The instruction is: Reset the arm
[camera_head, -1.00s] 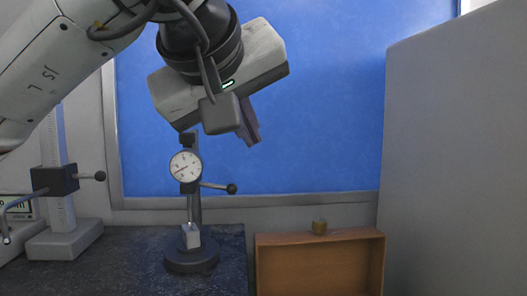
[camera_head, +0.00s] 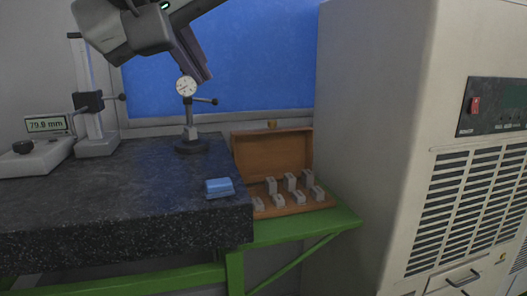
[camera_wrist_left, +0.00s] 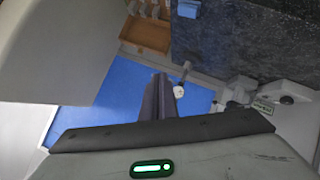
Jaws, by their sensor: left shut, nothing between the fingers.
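My left gripper (camera_head: 207,78) hangs at the top of the head view, above and behind the dial gauge, with its dark fingers together and nothing between them. Its closed fingers (camera_wrist_left: 161,97) also show in the wrist view against the blue panel. The dial gauge (camera_head: 187,87) on its stand is upright at the back of the dark stone table (camera_head: 120,215), just below the fingertips in the picture. I cannot tell the exact gap between them. My right gripper does not show.
A blue block (camera_head: 219,188) lies near the stone table's right edge. An open wooden case (camera_head: 270,152) with several metal blocks sits on a green stand (camera_head: 275,231). A height gauge (camera_head: 96,140) stands left. A large grey cabinet (camera_head: 385,130) bounds the right side.

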